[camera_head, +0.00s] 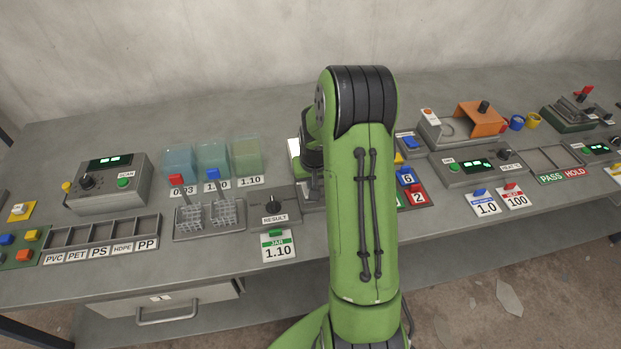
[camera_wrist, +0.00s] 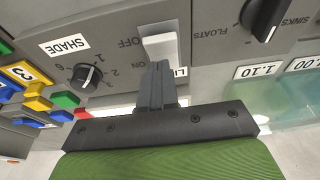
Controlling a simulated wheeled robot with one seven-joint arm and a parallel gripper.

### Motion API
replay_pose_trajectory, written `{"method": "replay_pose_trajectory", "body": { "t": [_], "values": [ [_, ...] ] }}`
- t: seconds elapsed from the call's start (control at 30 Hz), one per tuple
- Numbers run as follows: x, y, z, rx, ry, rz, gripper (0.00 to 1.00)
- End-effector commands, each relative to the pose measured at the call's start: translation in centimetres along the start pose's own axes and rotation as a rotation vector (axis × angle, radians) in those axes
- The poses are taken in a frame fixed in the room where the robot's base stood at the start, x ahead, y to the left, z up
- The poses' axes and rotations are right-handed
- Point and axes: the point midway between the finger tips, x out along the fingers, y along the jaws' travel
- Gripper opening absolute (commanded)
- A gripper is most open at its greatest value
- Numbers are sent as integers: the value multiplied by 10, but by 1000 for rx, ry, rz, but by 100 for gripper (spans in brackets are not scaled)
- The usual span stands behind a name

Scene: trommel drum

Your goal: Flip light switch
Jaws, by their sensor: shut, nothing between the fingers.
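The light switch (camera_wrist: 160,44) is a white rocker on a grey panel in the wrist view, with "OFF" printed beside it. A label starting "LI" is partly hidden by my fingers. My gripper (camera_wrist: 157,70) is shut and empty, with its fingertips right at the lower end of the white rocker. I cannot tell whether they touch it. In the head view my green arm covers the switch and my fingers.
A dial marked "SHADE" (camera_wrist: 86,76) sits left of the switch, and a "SINKS/FLOATS" dial (camera_wrist: 264,14) sits right. Coloured blocks (camera_wrist: 38,102) lie at the left. In the head view, a scanner box (camera_head: 108,183) and lever rack (camera_head: 209,220) stand left of my arm.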

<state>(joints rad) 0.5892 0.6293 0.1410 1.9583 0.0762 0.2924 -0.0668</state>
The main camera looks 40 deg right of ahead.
Motion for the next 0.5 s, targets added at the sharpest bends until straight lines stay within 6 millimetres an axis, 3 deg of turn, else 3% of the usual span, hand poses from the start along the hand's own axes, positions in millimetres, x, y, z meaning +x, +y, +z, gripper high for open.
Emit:
{"method": "replay_pose_trajectory", "body": {
  "t": [0.27, 0.5],
  "values": [
    [-5, -1, -2, -1, 1, 0, 0],
    [-54, -7, -21, -3, 7, -1, 0]
  ]
}}
